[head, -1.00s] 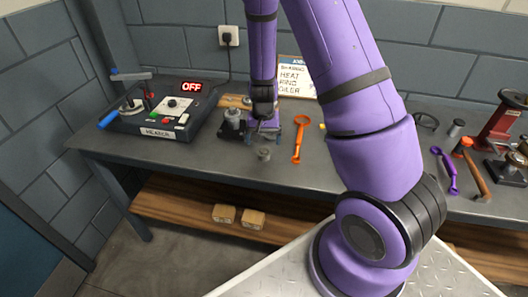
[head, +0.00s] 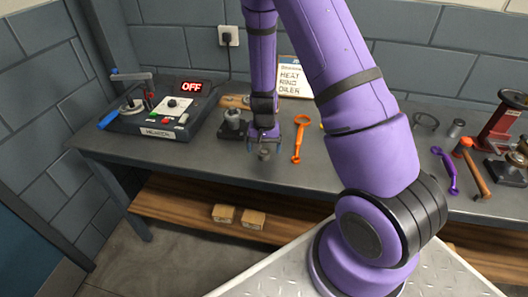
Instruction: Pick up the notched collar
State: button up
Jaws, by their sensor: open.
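A small grey cylindrical part (head: 264,155), which looks like the notched collar, stands on the bench near its front edge. Its notch is too small to make out. My gripper (head: 264,146) points down directly over it, with the fingers apart on its left and right. The fingertips are at about the height of its top in the picture. I cannot tell whether they touch it. My gripper is open and holds nothing.
A dark fixture with a grey cylinder (head: 233,122) stands close on the left. An orange spanner (head: 299,140) lies close on the right. The heater (head: 160,112) reads OFF at the left. A purple spanner (head: 446,171), hammer (head: 476,172) and red press (head: 503,122) are at the right.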

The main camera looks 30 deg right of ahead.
jog(key=shift+f, duration=0.1)
jog(key=shift+c, duration=0.5)
jog(key=c, duration=0.9)
